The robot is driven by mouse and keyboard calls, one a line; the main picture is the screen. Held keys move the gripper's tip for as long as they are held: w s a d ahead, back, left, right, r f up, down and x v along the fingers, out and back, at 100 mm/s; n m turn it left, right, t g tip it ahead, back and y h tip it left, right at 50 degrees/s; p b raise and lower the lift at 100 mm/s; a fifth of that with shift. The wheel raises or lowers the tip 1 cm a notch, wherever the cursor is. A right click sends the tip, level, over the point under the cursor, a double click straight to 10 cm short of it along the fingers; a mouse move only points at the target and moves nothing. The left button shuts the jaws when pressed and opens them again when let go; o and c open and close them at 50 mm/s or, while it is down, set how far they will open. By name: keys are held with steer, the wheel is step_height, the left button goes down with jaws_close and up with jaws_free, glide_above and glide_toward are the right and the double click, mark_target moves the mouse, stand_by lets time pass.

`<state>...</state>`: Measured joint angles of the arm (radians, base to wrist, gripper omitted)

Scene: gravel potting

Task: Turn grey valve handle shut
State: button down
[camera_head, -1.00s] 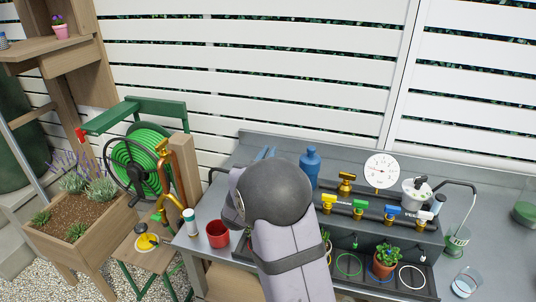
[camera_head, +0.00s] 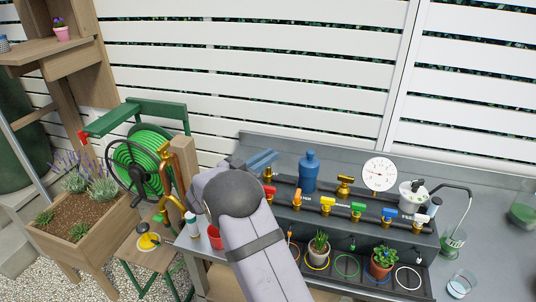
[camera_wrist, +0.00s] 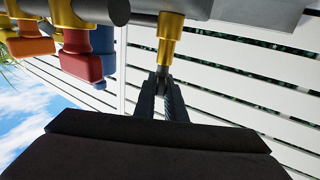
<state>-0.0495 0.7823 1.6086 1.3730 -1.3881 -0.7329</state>
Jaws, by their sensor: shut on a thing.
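In the wrist view my gripper (camera_wrist: 163,82) has its dark fingers closed on a small dark grey piece (camera_wrist: 162,70), likely the grey valve handle. It sits at the end of a brass valve body (camera_wrist: 170,35). Most of the grey piece is hidden between the fingers, so I cannot tell its angle. In the head view my arm's rounded wrist covers the gripper and this valve, at the left end of the bench.
Red (camera_head: 269,191), orange (camera_head: 306,197), yellow (camera_head: 327,206), green (camera_head: 357,210) and blue (camera_head: 387,214) handles line the manifold. A blue bottle (camera_head: 309,172) and a gauge (camera_head: 379,174) stand behind. Potted plants (camera_head: 319,245) stand in front. A red mug (camera_head: 214,237) is partly behind my arm.

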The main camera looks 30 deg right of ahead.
steer(key=shift+m+g+h, duration=0.4)
steer(key=shift+m+g, duration=1.3)
steer(key=shift+g, duration=0.9)
steer(key=shift+m+g, duration=0.3)
steer(key=shift+g, duration=0.2)
steer(key=shift+m+g+b, duration=0.35)
steer(key=shift+m+g, duration=0.25)
steer(key=shift+g, duration=0.4)
steer(key=c, duration=1.8)
jaws_free()
steer(key=shift+a, duration=0.15)
steer(key=shift+w+a+b, duration=0.25)
steer(key=shift+a+b, duration=0.25)
steer(key=shift+a, duration=1.25)
steer(key=shift+w+a+b, duration=0.2)
steer(key=shift+a+b, duration=0.25)
steer(key=shift+a, duration=1.3)
